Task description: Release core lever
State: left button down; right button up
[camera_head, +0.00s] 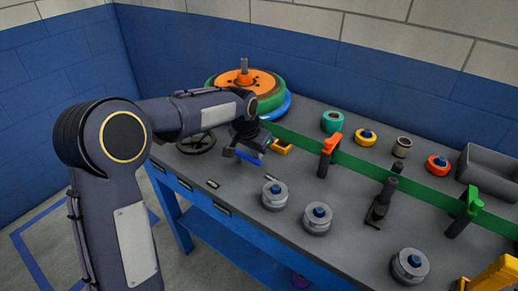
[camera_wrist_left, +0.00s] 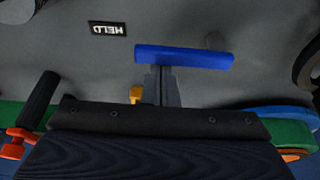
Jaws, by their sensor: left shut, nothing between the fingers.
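A blue bar (camera_head: 248,157), which looks like the core lever's handle, lies across just beyond the fingers of my left gripper (camera_head: 238,150). In the left wrist view the blue bar (camera_wrist_left: 183,57) runs crosswise, and my left gripper (camera_wrist_left: 160,72) is shut with its tips at the bar's near side. Nothing is between the fingers. I cannot tell whether the tips touch the bar. A label reading HELD (camera_wrist_left: 108,28) lies on the bench near the bar. The lever's base is hidden. My right gripper is not in view.
A stack of orange, green and blue discs (camera_head: 243,82) stands behind my left arm. A black handwheel (camera_head: 196,143) is left of the gripper. A green strip (camera_head: 365,167) with an orange-topped post (camera_head: 327,155) crosses the bench. Grey spools (camera_head: 274,196) stand in front.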

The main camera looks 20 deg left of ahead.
pick_arm(q)
jog(key=shift+s+a+m+h, duration=0.1)
jog(key=shift+s+m+h, duration=0.25)
jog(key=shift+m, duration=0.35)
jog(key=s+m, duration=0.1)
jog(key=s+m+g+p, duration=0.1)
jog(key=m, duration=0.1)
jog(key=shift+a+m+h+p, duration=0.3)
jog(key=shift+a+h, duration=0.05)
jog(key=shift+a, duration=0.05)
jog(key=m, duration=0.1)
jog(key=s+a+m+p, duration=0.1)
jog(key=m, duration=0.1)
jog(key=m+g+h, duration=0.1)
jog(key=shift+s+a+m, duration=0.25)
jog(key=shift+s+m, duration=0.05)
jog(key=a+m+p, duration=0.1)
jog(key=m, duration=0.1)
jog(key=s+a+m+g+p, duration=0.1)
jog(key=m, duration=0.1)
jog(key=shift+r+g, duration=0.1)
jog(key=shift+g, duration=0.2)
jog(key=m, duration=0.1)
jog(key=a+m+g+p, duration=0.1)
jog(key=m, duration=0.1)
jog(key=shift+s+a, duration=0.1)
jog(key=shift+a, duration=0.5)
jog(key=shift+a+p, duration=0.1)
jog(key=shift+p, duration=0.2)
